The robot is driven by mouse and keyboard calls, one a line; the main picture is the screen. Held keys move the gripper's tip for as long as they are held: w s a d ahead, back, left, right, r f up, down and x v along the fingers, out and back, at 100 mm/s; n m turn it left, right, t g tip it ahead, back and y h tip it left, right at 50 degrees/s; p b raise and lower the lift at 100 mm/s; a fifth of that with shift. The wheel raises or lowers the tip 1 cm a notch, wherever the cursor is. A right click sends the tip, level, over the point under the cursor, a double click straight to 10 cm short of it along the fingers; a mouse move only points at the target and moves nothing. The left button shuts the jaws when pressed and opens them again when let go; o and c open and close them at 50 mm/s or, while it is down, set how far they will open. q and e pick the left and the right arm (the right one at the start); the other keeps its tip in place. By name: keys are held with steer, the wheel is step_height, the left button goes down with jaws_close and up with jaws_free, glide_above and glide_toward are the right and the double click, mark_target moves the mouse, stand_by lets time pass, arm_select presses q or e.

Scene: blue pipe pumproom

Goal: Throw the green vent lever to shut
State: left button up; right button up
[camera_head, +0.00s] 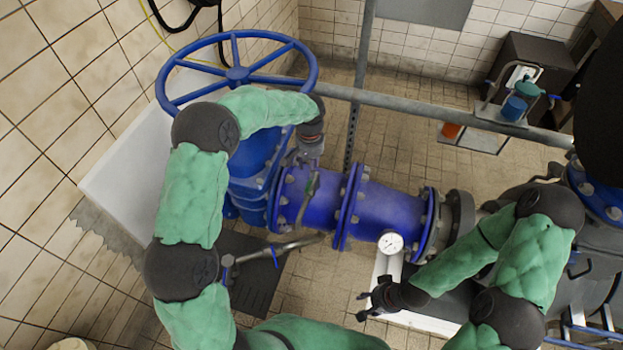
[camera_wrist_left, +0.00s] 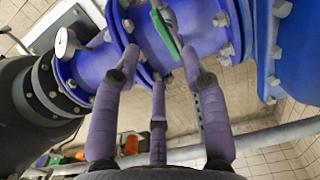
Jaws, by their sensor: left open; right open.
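The green vent lever (camera_head: 308,190) is a thin green bar on the blue pipe, just below my left gripper (camera_head: 306,158) in the head view. In the left wrist view the green lever (camera_wrist_left: 166,30) slants down from the top edge, its lower end between the fingertips of my left gripper (camera_wrist_left: 160,62). These fingers are spread open; I cannot tell whether any touches the lever. The lever's pivot is not clear. My right gripper (camera_head: 372,302) is open and empty, low in the head view near the white plinth.
A large blue handwheel (camera_head: 237,74) stands above the blue valve, behind my left arm. A grey rail (camera_head: 420,112) crosses behind the blue pipe (camera_head: 385,208). A round gauge (camera_head: 390,243) sits in front of the pipe. A thin pipe (camera_head: 295,244) runs below the lever.

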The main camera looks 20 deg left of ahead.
mark_target(310, 183)
arm_select(q)
step_height(310, 183, down, 10)
steer(key=b, duration=0.3)
steer(key=shift+s, duration=0.1)
steer(key=shift+r, duration=0.1)
jaws_close()
